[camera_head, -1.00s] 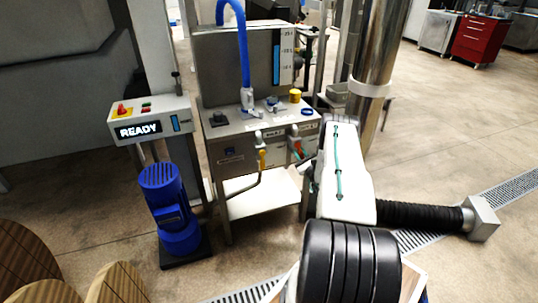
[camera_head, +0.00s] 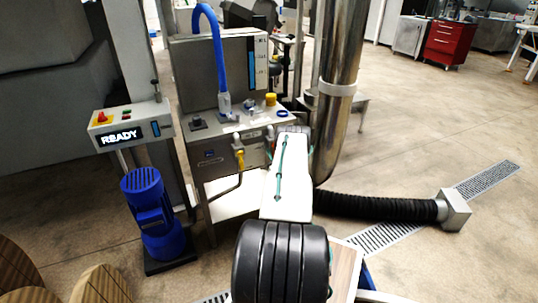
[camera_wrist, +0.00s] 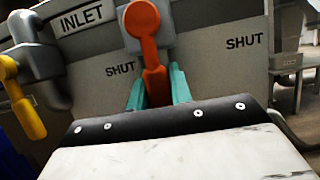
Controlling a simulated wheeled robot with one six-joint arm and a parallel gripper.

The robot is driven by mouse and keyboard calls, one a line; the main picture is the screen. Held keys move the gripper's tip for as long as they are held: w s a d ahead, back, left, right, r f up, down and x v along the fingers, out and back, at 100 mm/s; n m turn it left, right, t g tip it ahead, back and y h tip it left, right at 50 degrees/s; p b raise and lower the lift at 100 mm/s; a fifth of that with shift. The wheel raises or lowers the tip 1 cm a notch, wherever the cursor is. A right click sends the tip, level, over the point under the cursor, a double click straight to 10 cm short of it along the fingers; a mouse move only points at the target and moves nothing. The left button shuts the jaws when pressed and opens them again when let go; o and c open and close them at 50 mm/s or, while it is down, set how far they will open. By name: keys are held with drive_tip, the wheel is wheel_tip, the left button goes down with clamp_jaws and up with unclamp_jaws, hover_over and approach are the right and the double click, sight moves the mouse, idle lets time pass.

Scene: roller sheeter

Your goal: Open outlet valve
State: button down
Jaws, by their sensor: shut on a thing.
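A red-orange valve handle (camera_wrist: 154,72) hangs down from its pivot on the grey panel in the wrist view. The teal fingers of my gripper (camera_wrist: 157,88) are on both sides of it and shut on it. The word SHUT (camera_wrist: 120,69) is printed left of this handle, and again on its right (camera_wrist: 244,43). A yellow valve handle (camera_wrist: 22,104) stands apart at the left, near an INLET label (camera_wrist: 84,18); it also shows in the head view (camera_head: 240,158). In the head view my arm hides most of the red handle. No OUTLET label is readable.
The steel unit (camera_head: 215,75) has a blue hose (camera_head: 220,55) and a yellow knob (camera_head: 270,99) on top. A READY control box (camera_head: 132,128) and blue motor (camera_head: 150,205) stand left. A steel pipe (camera_head: 335,100) and black duct (camera_head: 375,207) are at right.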

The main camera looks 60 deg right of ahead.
drive_tip(key=shift+s+a+f, duration=0.15)
drive_tip(key=shift+s+f, duration=0.05)
drive_tip(key=shift+f, duration=0.25)
drive_tip(key=c, duration=1.3)
unclamp_jaws()
drive_tip(key=shift+o, duration=0.2)
drive_tip(key=shift+w+r, duration=0.1)
drive_tip(key=shift+r, duration=0.1)
drive_tip(key=v, duration=0.8)
